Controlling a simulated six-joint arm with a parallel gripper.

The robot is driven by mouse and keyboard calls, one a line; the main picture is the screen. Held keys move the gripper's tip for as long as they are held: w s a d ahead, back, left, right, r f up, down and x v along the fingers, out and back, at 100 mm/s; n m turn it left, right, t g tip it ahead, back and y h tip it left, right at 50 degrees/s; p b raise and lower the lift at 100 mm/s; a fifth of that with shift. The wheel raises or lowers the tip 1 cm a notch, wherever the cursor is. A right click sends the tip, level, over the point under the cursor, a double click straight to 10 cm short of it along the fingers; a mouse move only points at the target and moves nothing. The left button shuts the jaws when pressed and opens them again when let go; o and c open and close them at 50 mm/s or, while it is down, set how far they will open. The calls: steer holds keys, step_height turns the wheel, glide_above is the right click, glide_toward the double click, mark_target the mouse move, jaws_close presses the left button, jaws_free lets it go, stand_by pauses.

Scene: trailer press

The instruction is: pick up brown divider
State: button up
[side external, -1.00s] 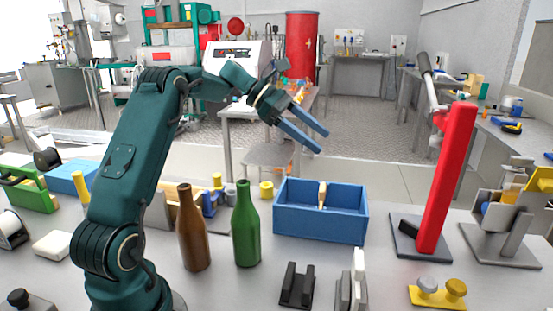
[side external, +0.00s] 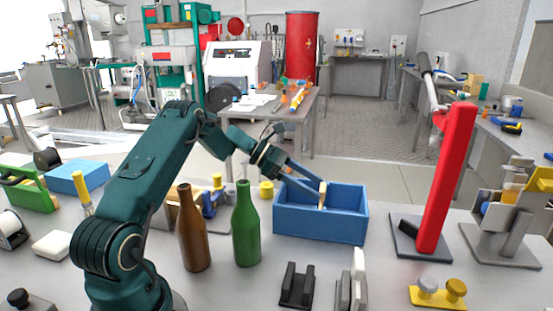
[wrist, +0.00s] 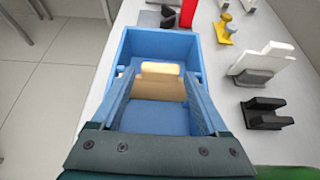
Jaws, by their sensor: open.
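The brown divider (side external: 322,196) stands upright inside the blue box (side external: 295,223), and the side view shows it as a thin tan edge. In the wrist view the divider (wrist: 160,90) shows its broad tan face, with a paler part on top, across the blue box (wrist: 150,36). In the wrist view my gripper (wrist: 158,77) has one finger on each side of the divider. I cannot tell whether they touch it.
A green bottle (side external: 246,225) and a brown bottle (side external: 194,228) stand left of the box. A red lever press (side external: 447,180) stands to its right. A black holder (side external: 297,285), a white-grey part (side external: 356,285) and a yellow part (side external: 438,294) lie in front.

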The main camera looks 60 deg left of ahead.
mark_target(322, 190)
steer(key=shift+x, duration=1.75)
steer(key=shift+c, duration=0.3)
steer(key=c, duration=1.1)
steer(key=shift+o, duration=0.2)
steer(key=shift+r, duration=0.1)
